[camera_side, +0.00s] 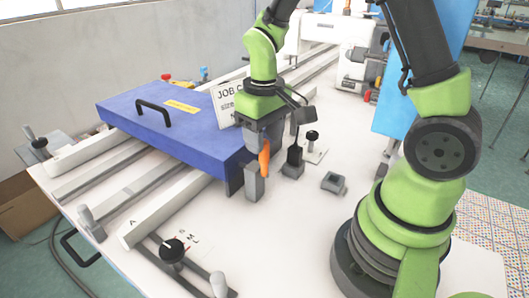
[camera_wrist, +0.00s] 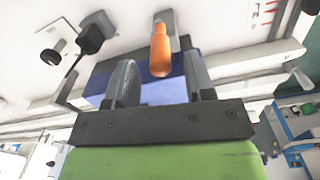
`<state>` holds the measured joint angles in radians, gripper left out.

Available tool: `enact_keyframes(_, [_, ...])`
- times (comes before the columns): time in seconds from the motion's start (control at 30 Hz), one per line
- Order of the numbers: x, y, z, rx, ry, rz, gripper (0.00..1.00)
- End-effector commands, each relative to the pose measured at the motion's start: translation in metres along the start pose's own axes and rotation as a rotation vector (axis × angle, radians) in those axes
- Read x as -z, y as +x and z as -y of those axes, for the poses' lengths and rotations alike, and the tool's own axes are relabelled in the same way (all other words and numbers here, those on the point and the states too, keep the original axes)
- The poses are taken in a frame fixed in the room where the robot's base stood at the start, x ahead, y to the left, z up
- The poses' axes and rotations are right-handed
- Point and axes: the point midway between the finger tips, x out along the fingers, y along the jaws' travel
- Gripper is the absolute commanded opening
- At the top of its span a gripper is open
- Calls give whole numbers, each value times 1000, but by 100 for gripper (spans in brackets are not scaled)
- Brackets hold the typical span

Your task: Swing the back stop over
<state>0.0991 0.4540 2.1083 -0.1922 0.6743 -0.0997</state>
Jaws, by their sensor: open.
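An orange handle (camera_side: 264,158) stands on a grey block (camera_side: 254,184) at the right front end of the blue box; I take this to be the back stop, though no label shows it. My gripper (camera_side: 262,146) is directly above it, pointing down, and partly hides it in the side view. In the wrist view the orange handle (camera_wrist: 160,52) lies between the two dark fingers of my open gripper (camera_wrist: 161,80), with a visible gap on each side. Its grey mount (camera_wrist: 171,26) shows beyond it. I cannot tell whether the fingers are low enough to straddle it.
The blue box (camera_side: 175,125) with a black handle lies left of my gripper. A black-knobbed post (camera_side: 312,138), a dark block (camera_side: 293,165) and a small grey square socket (camera_side: 333,182) stand to the right. A black knob (camera_side: 173,250) is in front. White tabletop between is clear.

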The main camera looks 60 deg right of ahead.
Motion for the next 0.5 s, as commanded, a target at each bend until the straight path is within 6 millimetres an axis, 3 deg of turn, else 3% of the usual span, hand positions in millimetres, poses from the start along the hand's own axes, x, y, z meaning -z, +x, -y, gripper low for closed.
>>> enact_keyframes(0.2, [0, 33, 0, 0, 1, 3, 49])
enact_keyframes(0.5, [0, 43, 0, 0, 2, -1, 49])
